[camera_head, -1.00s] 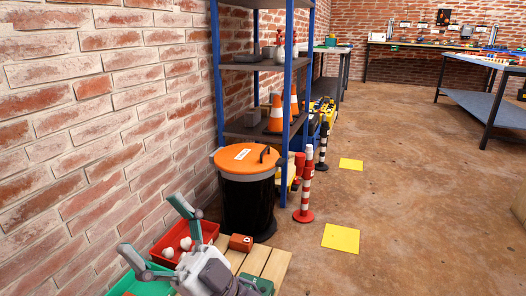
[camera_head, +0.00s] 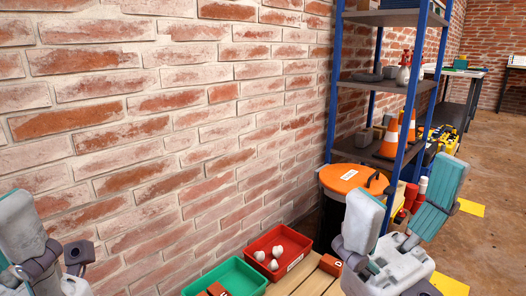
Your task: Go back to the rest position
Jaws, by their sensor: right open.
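My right gripper (camera_head: 407,185) is in the lower right of the head view. Its two teal and grey fingers stand up and spread wide apart, with nothing between them. It appears in front of the orange-lidded bin and the shelf rack. My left gripper (camera_head: 25,235) is only partly in view at the lower left edge, in front of the brick wall. Its fingertips are too cut off to tell its state.
A red tray (camera_head: 308,256) with several white balls and a green tray (camera_head: 262,279) with an orange-red block (camera_head: 217,289) sit by the wall. Another such block (camera_head: 330,264) lies on wooden planks (camera_head: 311,284). A bin (camera_head: 352,178) and blue-posted rack (camera_head: 337,85) stand behind. Open floor (camera_head: 500,165) lies at right.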

